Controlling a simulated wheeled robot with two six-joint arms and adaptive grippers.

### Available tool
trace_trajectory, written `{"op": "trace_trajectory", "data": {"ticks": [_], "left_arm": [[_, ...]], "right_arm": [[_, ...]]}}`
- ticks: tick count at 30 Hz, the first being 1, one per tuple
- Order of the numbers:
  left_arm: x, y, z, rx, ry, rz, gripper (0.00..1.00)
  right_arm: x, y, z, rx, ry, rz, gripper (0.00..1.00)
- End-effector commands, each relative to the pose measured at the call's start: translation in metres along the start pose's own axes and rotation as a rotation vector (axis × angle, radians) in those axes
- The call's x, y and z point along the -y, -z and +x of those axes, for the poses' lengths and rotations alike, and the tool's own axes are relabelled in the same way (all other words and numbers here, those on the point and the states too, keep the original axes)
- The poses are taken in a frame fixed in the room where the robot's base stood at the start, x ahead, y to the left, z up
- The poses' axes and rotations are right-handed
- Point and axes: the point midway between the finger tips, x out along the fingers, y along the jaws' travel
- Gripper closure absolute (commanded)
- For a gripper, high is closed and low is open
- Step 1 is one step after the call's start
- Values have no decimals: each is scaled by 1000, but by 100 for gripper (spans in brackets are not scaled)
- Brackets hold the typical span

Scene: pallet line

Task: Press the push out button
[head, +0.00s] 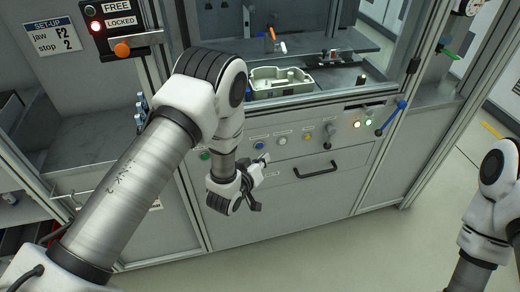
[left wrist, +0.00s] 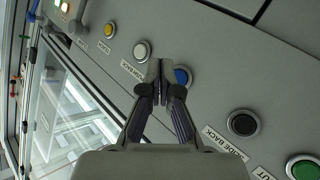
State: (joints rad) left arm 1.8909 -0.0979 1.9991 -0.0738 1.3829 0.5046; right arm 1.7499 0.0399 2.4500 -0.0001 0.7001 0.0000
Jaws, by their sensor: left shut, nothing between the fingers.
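The green button (left wrist: 304,168) sits at the lower right of the left wrist view, beside a cut-off label ending in "OUT". My left gripper (head: 263,160) is shut and empty in front of the panel. In the left wrist view its fingertips (left wrist: 165,66) overlap the edge of the blue button (left wrist: 182,76); I cannot tell whether they touch the panel. My right arm shows at the right edge, its gripper out of view.
The black button (left wrist: 243,123) lies between blue and green. White (left wrist: 142,50) and yellow (left wrist: 110,30) buttons lie on the other side of blue. A drawer handle (head: 316,169) and a blue lever (head: 391,117) stick out. A grey tray (head: 283,91) sits inside the machine.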

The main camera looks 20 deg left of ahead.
Motion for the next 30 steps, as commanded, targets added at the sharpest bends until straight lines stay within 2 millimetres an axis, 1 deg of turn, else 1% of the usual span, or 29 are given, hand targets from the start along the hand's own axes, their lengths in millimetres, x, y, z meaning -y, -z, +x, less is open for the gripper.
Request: {"op": "trace_trajectory", "data": {"ticks": [3,7,30], "left_arm": [[6,6,8,-1,0,0,100],[9,9,12,-1,1,0,100],[9,9,12,0,0,1,100]], "right_arm": [[0,0,4,0,0,0,60],[0,0,4,0,0,0,60],[0,0,4,0,0,0,60]]}}
